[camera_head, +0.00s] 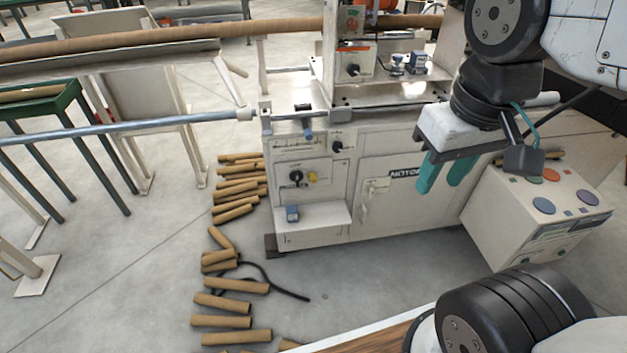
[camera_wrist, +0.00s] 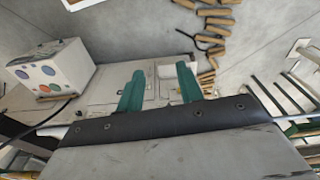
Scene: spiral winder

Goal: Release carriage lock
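The spiral winder (camera_head: 380,160) is a cream machine with a carriage-like block (camera_head: 300,115) on a steel rail. A small blue part (camera_head: 308,134) sits under that block. The front has a black knob (camera_head: 337,147), a second black knob (camera_head: 296,176) beside a yellow one, and a blue part (camera_head: 292,213) on a low ledge. I cannot tell which of these is the carriage lock. My gripper (camera_head: 441,182) hangs in front of the winder's right part, apart from these controls. Its teal fingers are spread and empty, as the wrist view (camera_wrist: 160,75) also shows.
A control box (camera_head: 540,205) with coloured buttons stands right of the winder, close to my gripper. Several cardboard tubes (camera_head: 235,190) lie on the floor at left. A steel rod (camera_head: 120,128) and a long tube (camera_head: 180,38) extend left.

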